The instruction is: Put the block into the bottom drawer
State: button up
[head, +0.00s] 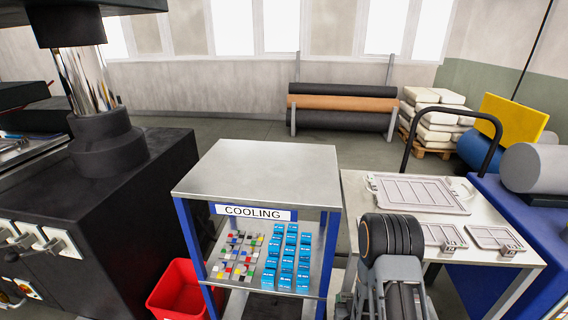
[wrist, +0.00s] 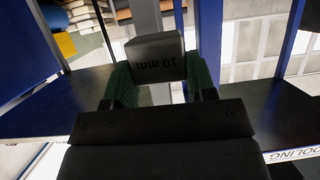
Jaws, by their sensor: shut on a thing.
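In the wrist view, my gripper (wrist: 160,76) has two green finger pads closed on the sides of a grey block (wrist: 156,57). The block's near face reads "10 mm". It is held clear of the dark shelf surfaces (wrist: 40,97) and blue posts (wrist: 288,45) around it. In the head view my arm rises at the lower middle right, beside the cooling rack, and the gripper and block are hidden. I cannot make out a bottom drawer in either view.
The cooling rack (head: 262,170) has a bare metal top and a shelf of coloured pieces and blue blocks (head: 288,258). A red bin (head: 180,290) stands at its left. A table (head: 490,265) with flat trays (head: 420,193) stands right of the rack. A black machine (head: 100,210) fills the left.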

aim_at(342, 294)
jog(key=shift+n+y, duration=0.3)
jog(key=shift+y, duration=0.1)
jog(key=r, duration=0.1)
jog(key=a+r+p, duration=0.1)
jog(key=a+r, duration=0.1)
jog(key=shift+w+a+r, duration=0.15)
jog(key=shift+w, duration=0.15)
jog(key=shift+a+r+p, duration=0.3)
jog(key=shift+a+p, duration=0.1)
jog(key=shift+a, duration=0.1)
